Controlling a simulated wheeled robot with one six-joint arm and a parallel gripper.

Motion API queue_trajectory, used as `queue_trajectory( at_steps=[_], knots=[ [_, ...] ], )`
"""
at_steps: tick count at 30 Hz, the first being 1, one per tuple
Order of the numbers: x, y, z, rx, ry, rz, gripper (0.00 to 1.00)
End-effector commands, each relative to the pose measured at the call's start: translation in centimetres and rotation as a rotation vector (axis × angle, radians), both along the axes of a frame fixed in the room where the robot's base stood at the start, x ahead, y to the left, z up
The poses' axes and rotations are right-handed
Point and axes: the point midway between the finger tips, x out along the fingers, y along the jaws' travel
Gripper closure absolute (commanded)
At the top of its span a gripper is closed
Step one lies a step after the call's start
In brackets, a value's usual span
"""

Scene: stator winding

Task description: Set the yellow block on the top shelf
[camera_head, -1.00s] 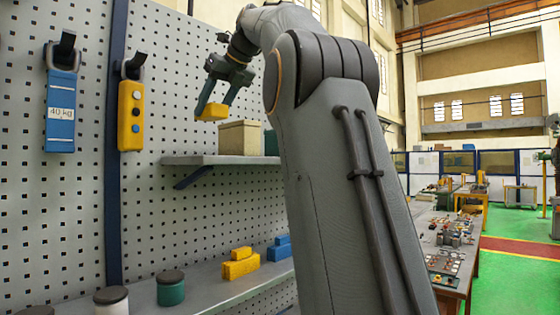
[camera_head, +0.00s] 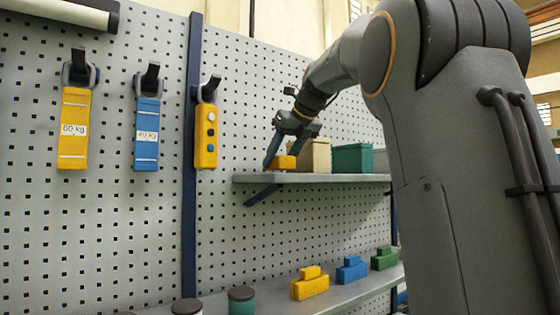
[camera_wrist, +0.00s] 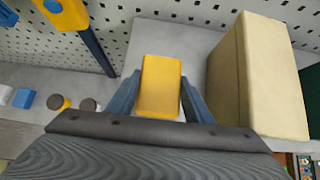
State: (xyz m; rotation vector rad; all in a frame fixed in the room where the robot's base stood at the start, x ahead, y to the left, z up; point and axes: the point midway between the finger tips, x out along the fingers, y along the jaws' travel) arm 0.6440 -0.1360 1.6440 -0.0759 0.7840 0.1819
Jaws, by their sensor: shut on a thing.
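The yellow block (camera_head: 284,162) is between the fingers of my gripper (camera_head: 281,150), at the left end of the top shelf (camera_head: 330,178). In the head view its underside is at the shelf surface; I cannot tell whether the shelf bears its weight. In the wrist view the yellow block (camera_wrist: 160,85) sits between the two blue-grey fingers (camera_wrist: 158,98), with the grey shelf (camera_wrist: 185,45) below it. My gripper is shut on the block.
A beige box (camera_head: 309,155) stands on the shelf just right of the block, with a green box (camera_head: 352,158) beyond it. The lower shelf (camera_head: 345,292) holds yellow, blue and green blocks and lidded jars. A yellow control pendant (camera_head: 206,135) hangs left of the top shelf.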

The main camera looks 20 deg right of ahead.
Motion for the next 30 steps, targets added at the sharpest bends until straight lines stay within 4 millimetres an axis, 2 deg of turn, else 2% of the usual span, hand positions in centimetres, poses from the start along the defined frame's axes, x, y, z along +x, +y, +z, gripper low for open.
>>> queue_trajectory(
  at_steps=[15, 16, 18, 30],
  knots=[
    [0.0, 0.05, -1.03, 0.0, -0.002, 0.0, 0.85],
    [0.0, 0.04, -1.01, 0.0, -0.001, 0.0, 0.48],
    [0.0, 0.04, -1.0, 0.0, -0.001, 0.0, 0.37],
    [-0.08, 0.0, -0.49, 0.0, -0.002, -0.001, 0.35]
  ],
)
